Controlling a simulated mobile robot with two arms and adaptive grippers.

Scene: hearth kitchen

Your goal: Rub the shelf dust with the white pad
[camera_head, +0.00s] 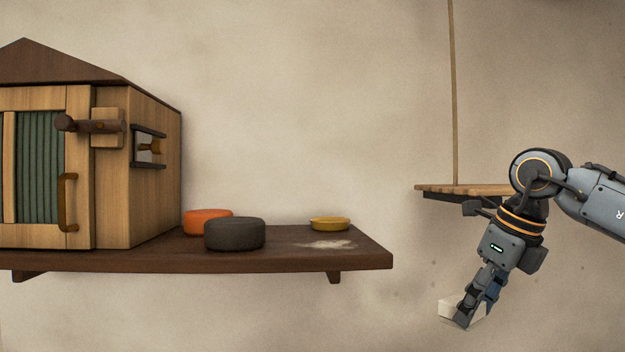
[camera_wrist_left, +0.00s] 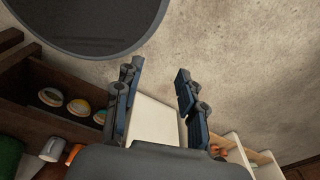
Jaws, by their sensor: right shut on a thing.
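The dark wooden shelf (camera_head: 290,259) runs from the left to the middle of the head view. A pale patch of dust (camera_head: 328,245) lies on its top near the right end. My right gripper (camera_head: 475,308) points down, right of the shelf and lower than its top. It is shut on the white pad (camera_head: 448,309), partly hidden by the fingers and clear of the shelf. My left gripper (camera_wrist_left: 157,98) shows only in the left wrist view, with its fingers apart. A pale flat surface shows between them; I cannot tell what it belongs to.
A yellow dish (camera_head: 329,224) stands behind the dust. A dark grey round block (camera_head: 235,233) and an orange one (camera_head: 206,216) stand left of it, beside a wooden cabinet (camera_head: 155,185). A hanging wooden board (camera_head: 450,189) is near my right arm.

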